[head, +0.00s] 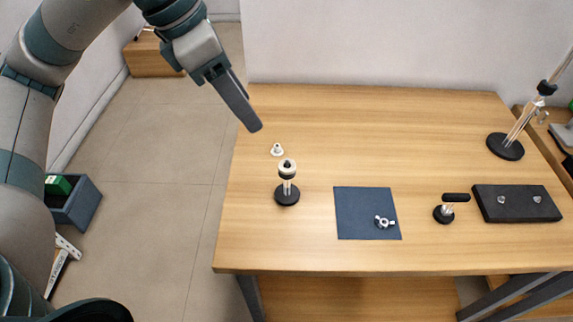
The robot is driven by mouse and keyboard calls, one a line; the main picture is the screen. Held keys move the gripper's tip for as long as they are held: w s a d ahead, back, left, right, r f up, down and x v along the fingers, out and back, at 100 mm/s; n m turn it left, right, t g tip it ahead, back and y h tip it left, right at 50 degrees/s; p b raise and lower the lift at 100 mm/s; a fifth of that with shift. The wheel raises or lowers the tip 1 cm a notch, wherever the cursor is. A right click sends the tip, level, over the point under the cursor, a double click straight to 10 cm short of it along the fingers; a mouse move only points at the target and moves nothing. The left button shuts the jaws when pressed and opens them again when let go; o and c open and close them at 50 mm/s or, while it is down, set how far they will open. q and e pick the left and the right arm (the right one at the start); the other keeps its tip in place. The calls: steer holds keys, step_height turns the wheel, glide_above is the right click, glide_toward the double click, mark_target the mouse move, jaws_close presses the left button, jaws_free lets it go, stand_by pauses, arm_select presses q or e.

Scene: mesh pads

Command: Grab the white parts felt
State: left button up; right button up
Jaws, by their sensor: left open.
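A dark blue felt (352,212) lies flat on the wooden table; I see no white felt. A small white and dark part (384,222) rests near its lower right corner. A small white part (277,150) stands on bare wood at the table's left side. Another white ring-like part (287,167) sits atop a small stand with a round black base (287,195). My left gripper (252,125) is open and empty, above the table's left edge, up and left of these parts and apart from them. My right gripper is out of view.
A tall stand with a round black base (505,147) is behind. The table's back middle is clear. A grey bin (78,207) stands on the floor.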

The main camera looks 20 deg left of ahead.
arm_select(q)
steer(key=p, duration=0.1)
glide_toward(282, 167)
steer(key=p+x, duration=0.1)
steer(key=x, duration=0.1)
steer(key=p+x, duration=0.1)
steer(key=x, duration=0.1)
steer(key=p+x, duration=0.1)
steer(key=x, duration=0.1)
steer(key=shift+w+d+p, duration=0.3)
steer(key=shift+w+d, duration=0.1)
steer(key=shift+d, duration=0.05)
steer(key=shift+w+d+f, duration=0.15)
steer(key=shift+f, duration=0.35)
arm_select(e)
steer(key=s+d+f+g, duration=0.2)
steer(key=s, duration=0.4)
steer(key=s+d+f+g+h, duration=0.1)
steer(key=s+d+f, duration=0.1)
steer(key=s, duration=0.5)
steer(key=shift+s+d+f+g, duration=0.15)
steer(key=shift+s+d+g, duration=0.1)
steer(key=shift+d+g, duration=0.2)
arm_select(q)
steer(key=shift+c, duration=0.5)
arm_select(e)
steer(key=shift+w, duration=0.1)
